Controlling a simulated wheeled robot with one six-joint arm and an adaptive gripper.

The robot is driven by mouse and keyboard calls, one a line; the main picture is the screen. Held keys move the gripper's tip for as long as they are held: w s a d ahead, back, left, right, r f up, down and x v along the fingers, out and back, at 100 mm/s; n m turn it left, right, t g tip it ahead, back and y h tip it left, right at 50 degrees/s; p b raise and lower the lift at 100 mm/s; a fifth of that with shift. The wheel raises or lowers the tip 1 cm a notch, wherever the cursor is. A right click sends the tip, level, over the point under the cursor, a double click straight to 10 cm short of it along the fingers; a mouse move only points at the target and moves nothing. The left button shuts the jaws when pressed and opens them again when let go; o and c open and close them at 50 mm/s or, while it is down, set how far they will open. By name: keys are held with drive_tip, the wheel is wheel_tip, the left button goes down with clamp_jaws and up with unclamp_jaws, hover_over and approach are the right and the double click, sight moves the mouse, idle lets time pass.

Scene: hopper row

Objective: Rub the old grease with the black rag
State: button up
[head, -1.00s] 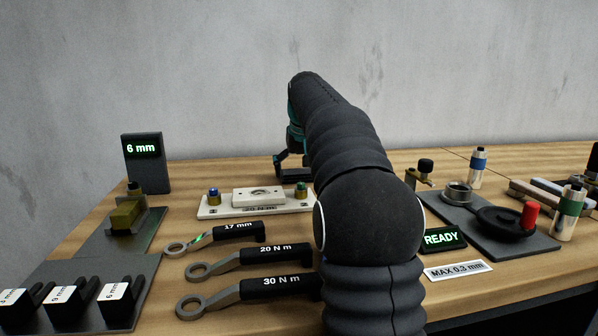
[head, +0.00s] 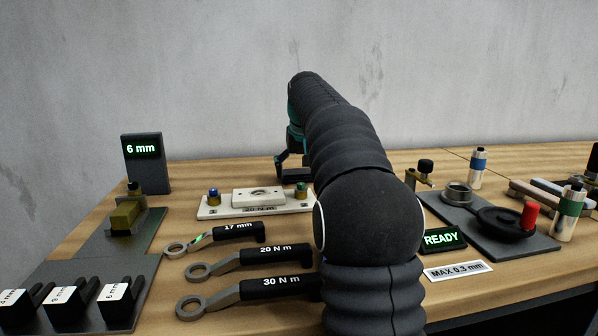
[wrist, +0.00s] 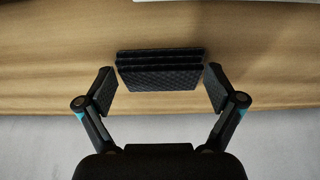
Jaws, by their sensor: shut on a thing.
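The black rag (wrist: 160,72) is a dark, folded, ribbed pad in the wrist view, low over or on the wooden bench. My gripper (wrist: 160,82) has one finger at each end of the rag and is shut on it. In the head view the rag (head: 296,175) is a small dark strip at the back of the bench, beside my gripper (head: 288,172). My arm hides part of this area. I cannot make out the old grease in either view.
A white plate (head: 209,211) with blue and green fittings lies in front of the rag. Several wrenches (head: 266,256) lie nearer. A 6 mm display (head: 147,180) stands left. A dark tray (head: 540,243) and cylinders are right. The wall (head: 200,70) is close behind.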

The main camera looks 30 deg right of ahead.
sight(299, 174)
drive_tip(key=shift+r, duration=3)
